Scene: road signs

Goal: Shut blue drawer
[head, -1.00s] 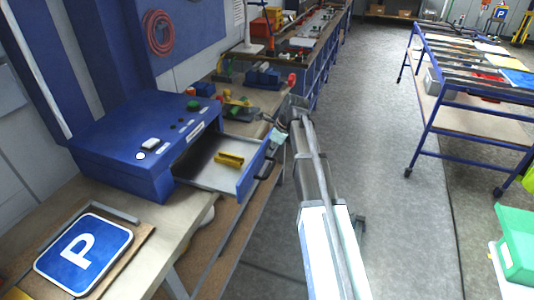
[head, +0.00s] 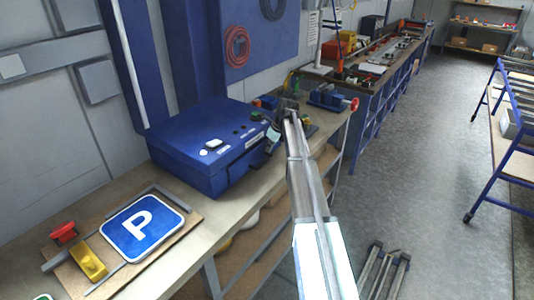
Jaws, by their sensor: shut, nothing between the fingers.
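The blue drawer (head: 245,167) sits in the front of a blue box-shaped machine (head: 190,140) on the workbench. Its front now lies at the machine's face, and neither its tray nor the yellow piece inside shows. It looks shut or nearly so; a small gap cannot be ruled out. My gripper (head: 272,142) is at the right end of the drawer front, by the dark handle. It is shut and empty. It partly hides the handle, and whether it touches the front is unclear.
A blue P sign (head: 142,226) lies on a board at the near left, beside a yellow block (head: 89,260) and a red piece (head: 64,233). Blue vices (head: 328,95) stand behind my arm.

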